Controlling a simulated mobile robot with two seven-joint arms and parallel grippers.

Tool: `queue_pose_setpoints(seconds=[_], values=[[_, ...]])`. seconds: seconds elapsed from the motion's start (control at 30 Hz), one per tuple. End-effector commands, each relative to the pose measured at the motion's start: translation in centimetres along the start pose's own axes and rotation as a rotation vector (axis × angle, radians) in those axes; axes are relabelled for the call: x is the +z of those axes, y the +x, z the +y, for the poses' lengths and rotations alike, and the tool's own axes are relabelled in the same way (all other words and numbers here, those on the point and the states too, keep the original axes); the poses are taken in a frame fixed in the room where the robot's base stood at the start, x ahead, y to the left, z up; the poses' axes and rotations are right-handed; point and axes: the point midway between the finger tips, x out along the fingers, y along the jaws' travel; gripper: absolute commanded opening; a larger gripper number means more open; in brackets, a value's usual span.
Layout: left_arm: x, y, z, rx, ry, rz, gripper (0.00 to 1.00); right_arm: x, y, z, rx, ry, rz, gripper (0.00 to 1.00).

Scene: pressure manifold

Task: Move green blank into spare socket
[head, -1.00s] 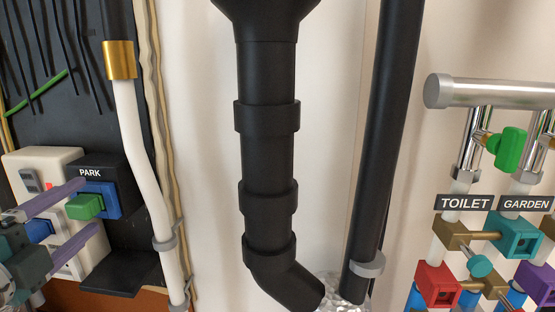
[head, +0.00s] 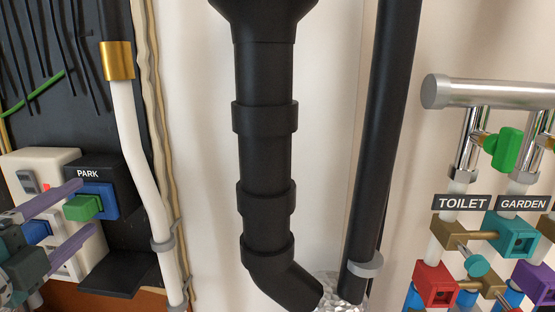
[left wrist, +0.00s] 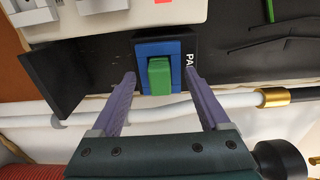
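The green blank (head: 82,207) sits in the blue socket (head: 108,200) of the black block labelled PARK (head: 88,173), at the left of the head view. In the left wrist view the green blank (left wrist: 159,77) sticks out toward the camera. My left gripper (left wrist: 160,75) is open, its two purple fingers on either side of the blank with gaps visible. In the head view its fingers (head: 88,208) reach in from the left. No socket is labelled spare; a teal block (head: 512,238) with an opening is under the GARDEN sign. My right gripper is out of view.
A white pipe (head: 132,140) and thick black pipes (head: 265,150) stand between the PARK block and the manifold (head: 495,93) at right. A black ledge (head: 118,275) juts out below PARK. Red (head: 435,285) and purple blocks and a green valve handle (head: 505,148) are at right.

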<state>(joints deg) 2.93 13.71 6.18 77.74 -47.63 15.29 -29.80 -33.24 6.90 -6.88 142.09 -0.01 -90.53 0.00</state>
Motion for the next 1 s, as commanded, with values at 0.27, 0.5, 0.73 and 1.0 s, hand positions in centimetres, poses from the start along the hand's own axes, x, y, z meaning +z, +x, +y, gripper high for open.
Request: queue_pose_setpoints(seconds=[0.27,0.5,0.73,1.0], values=[[0.0,0.0,0.0,0.0,0.001,0.0,0.46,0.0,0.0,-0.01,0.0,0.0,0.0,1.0],[0.0,0.0,-0.01,0.0,0.001,0.0,0.19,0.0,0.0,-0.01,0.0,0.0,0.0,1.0],[0.0,0.0,-0.01,0.0,0.001,0.0,0.0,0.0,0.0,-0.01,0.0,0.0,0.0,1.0],[0.0,0.0,-0.01,0.0,0.001,0.0,0.0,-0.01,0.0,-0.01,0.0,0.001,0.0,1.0]])
